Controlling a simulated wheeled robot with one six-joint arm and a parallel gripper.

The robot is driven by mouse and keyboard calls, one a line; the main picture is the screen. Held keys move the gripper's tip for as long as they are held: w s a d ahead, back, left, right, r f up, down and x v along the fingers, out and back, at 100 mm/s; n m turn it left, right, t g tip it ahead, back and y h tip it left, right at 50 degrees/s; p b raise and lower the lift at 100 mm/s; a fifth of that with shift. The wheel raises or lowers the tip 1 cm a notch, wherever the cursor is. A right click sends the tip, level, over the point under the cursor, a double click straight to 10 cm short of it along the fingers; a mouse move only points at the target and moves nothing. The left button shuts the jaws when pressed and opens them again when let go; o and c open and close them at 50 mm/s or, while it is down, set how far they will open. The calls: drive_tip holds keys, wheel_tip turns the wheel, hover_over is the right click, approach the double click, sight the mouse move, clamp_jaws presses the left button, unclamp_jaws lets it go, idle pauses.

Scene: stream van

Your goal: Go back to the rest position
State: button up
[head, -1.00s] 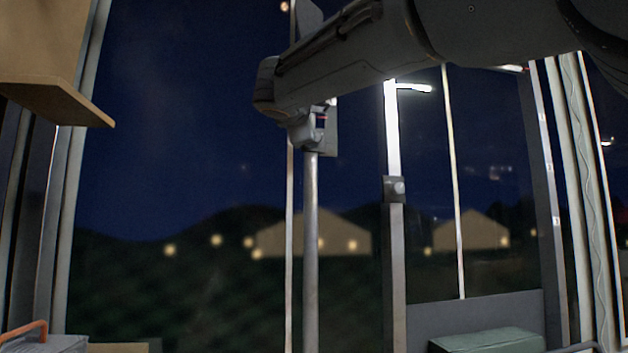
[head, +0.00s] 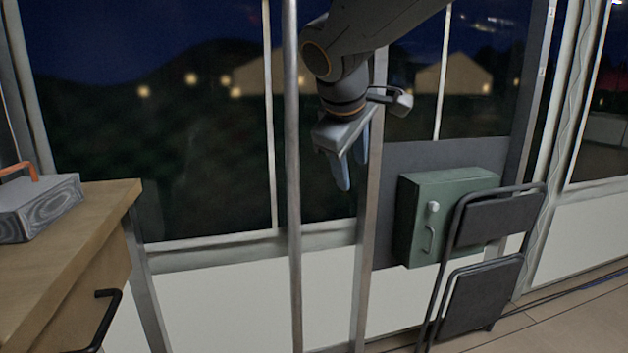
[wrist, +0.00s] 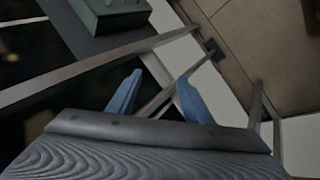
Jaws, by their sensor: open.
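My gripper (head: 350,172) hangs from my arm in the upper middle of the head view, with its fingers pointing down. In the wrist view its two blue fingers (wrist: 157,96) stand apart with nothing between them. Metal poles and the floor show beyond the fingers.
A green wall box (head: 455,185) and a folded black chair (head: 483,285) stand to the right. A wooden cabinet (head: 65,240) with a grey box (head: 38,210) on it is at the left. A vertical pole (head: 292,200) stands just left of my gripper.

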drive_tip(key=s+d+f+m+g+y, duration=0.15)
drive_tip(key=s+f+m+g, duration=0.25)
drive_tip(key=s+f, duration=0.7)
drive_tip(key=s+d+f+m+g+y, duration=0.1)
drive_tip(key=s+d+f+m+g, duration=0.2)
drive_tip(key=s+f, duration=0.85)
drive_tip(key=s+d+r+m+p, duration=0.1)
drive_tip(key=d+r+p, duration=0.3)
drive_tip(key=p, duration=0.4)
drive_tip(key=s+d+r+m+p, duration=0.1)
drive_tip(key=d+r+m+p, duration=0.1)
drive_tip(key=r+p, duration=0.5)
drive_tip(key=shift+s+d+m+p, duration=0.2)
drive_tip(key=shift+d+m+p, duration=0.1)
drive_tip(key=shift+d+p, duration=0.55)
drive_tip(key=shift+r+h, duration=0.1)
drive_tip(key=shift+h, duration=0.15)
